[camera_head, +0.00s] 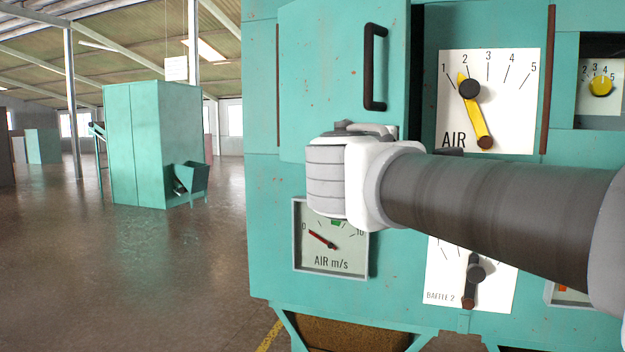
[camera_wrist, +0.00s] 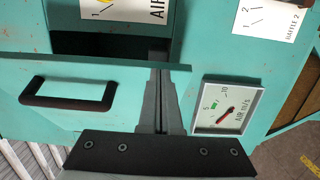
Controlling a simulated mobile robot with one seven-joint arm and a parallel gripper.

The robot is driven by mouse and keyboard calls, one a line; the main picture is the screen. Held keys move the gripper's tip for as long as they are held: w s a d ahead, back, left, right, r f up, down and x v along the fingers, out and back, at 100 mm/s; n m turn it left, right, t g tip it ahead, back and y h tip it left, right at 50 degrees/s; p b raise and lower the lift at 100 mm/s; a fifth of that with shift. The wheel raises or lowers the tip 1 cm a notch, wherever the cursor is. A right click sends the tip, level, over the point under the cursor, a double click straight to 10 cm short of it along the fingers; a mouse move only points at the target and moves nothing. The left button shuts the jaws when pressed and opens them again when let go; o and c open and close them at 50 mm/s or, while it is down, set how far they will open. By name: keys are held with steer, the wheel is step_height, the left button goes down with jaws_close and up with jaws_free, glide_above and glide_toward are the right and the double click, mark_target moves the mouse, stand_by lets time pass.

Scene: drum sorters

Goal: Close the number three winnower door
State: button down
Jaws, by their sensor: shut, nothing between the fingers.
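The teal winnower door (camera_head: 335,95) with a black bar handle (camera_head: 375,67) stands ajar on the teal machine in the head view. It also shows in the wrist view (camera_wrist: 130,93), with its handle (camera_wrist: 68,96) at left and a dark opening (camera_wrist: 95,43) behind its edge. No number three is readable on it. My gripper (camera_wrist: 160,75) is shut and empty, its fingers at the door's free edge, to one side of the handle. I cannot tell whether they touch the door. In the head view my wrist hides the fingers and the door's lower corner.
The AIR dial (camera_head: 488,100) with a yellow pointer is right of the door. The AIR m/s gauge (camera_head: 331,240) is below it, and the BAFFLE 2 dial (camera_head: 470,282) is lower right. Open floor (camera_head: 130,270) lies left, with another teal machine (camera_head: 150,140) farther back.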

steer(key=s+d+b+x, duration=0.1)
steer(key=d+b+x, duration=0.1)
steer(key=x, duration=1.6)
steer(key=shift+s+d, duration=0.4)
steer(key=shift+d, duration=0.25)
steer(key=shift+s, duration=0.1)
